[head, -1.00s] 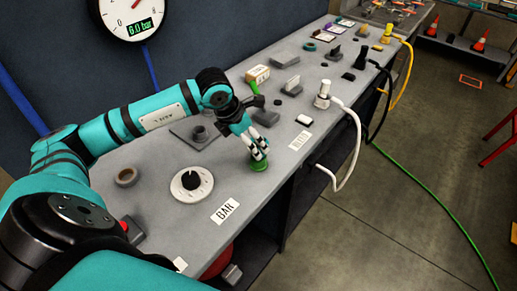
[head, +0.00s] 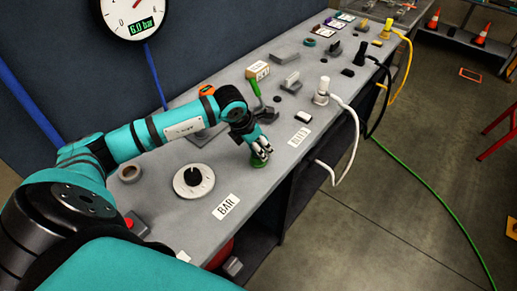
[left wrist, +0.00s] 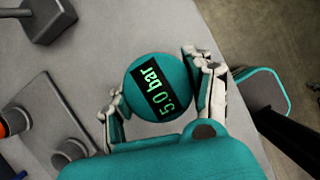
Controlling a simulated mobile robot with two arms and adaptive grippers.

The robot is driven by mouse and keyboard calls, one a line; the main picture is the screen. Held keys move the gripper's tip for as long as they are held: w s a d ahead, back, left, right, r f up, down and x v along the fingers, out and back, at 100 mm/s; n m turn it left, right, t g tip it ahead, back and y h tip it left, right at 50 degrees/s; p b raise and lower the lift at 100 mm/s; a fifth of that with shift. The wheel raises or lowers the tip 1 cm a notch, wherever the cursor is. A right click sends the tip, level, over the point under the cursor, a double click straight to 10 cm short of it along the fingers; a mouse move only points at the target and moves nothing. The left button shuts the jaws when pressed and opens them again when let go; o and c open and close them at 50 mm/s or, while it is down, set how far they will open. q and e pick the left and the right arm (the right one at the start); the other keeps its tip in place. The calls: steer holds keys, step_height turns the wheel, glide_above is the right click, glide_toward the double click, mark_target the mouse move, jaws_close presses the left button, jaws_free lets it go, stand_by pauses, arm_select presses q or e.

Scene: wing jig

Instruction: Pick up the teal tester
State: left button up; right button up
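The teal tester (left wrist: 157,88) is a round disc with a dark display reading 5.0 bar in green, seen in the left wrist view. In the head view it is a small green round piece (head: 259,163) standing on the bench, partly hidden by fingers. My left gripper (head: 261,150) is low over it. In the left wrist view the fingers of my left gripper (left wrist: 160,98) are apart, one on each side of the disc, with little or no gap; firm contact cannot be made out. My right gripper is not in view.
A wall gauge (head: 130,12) hangs behind. The floor at right is mostly clear.

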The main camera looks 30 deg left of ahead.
arm_select(q)
steer(key=c, duration=0.6)
steer(key=shift+c, duration=0.2)
steer(key=shift+r, duration=0.15)
steer(key=shift+w+r+b, duration=0.15)
steer(key=shift+r+b, duration=0.35)
steer(key=shift+r, duration=0.05)
steer(key=shift+s+d+r+b, duration=0.1)
steer(key=shift+s+r+b, duration=0.05)
steer(key=shift+r+b, duration=0.3)
steer(key=shift+s+d+r+b, duration=0.1)
steer(key=shift+r+b, duration=0.2)
steer(key=shift+r, duration=0.25)
steer(key=s+d+r+b, duration=0.3)
steer(key=s+d+r, duration=0.1)
steer(key=s+d, duration=0.6)
steer(key=shift+s+r, duration=0.35)
steer(key=shift+s, duration=0.6)
